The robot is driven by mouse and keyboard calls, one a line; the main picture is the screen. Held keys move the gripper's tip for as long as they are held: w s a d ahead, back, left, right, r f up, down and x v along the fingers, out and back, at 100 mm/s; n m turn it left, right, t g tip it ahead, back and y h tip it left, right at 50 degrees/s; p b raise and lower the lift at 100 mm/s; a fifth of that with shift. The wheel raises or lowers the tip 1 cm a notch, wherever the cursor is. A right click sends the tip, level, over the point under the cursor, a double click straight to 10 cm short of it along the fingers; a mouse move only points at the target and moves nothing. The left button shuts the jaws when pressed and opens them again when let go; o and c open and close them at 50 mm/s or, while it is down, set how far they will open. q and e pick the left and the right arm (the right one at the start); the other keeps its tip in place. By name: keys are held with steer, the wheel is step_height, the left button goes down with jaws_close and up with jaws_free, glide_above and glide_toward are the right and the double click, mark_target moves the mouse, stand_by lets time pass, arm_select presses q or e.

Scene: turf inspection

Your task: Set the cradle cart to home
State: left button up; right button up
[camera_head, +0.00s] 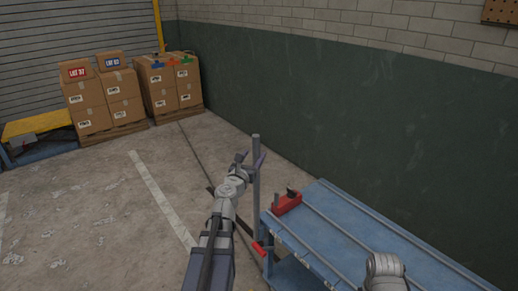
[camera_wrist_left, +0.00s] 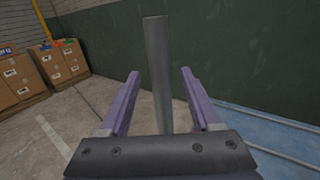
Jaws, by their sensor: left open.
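The blue cradle cart (camera_head: 345,236) stands at the lower right with rails along its top. A grey upright post (camera_head: 256,190) rises at its near left corner. A red block (camera_head: 286,203) with a dark lever sits on the deck's left end, and a red handle (camera_head: 259,249) sticks out below. My left gripper (camera_head: 250,157) is open at the post's upper part. In the left wrist view the post (camera_wrist_left: 158,60) shows between the two purple fingers (camera_wrist_left: 159,80), with a gap on each side. My right gripper is out of view; only part of my right arm shows over the cart.
Stacked cartons (camera_head: 93,98) on pallets stand at the back left, beside a yellow-topped blue lift table (camera_head: 37,124). A green-and-white wall (camera_head: 350,110) runs behind the cart. The concrete floor (camera_head: 90,215) at left is open.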

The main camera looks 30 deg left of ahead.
arm_select(q)
steer(key=w+a, duration=0.1)
steer(key=w, duration=0.5)
jaws_close()
stand_by(0.4)
stand_by(0.9)
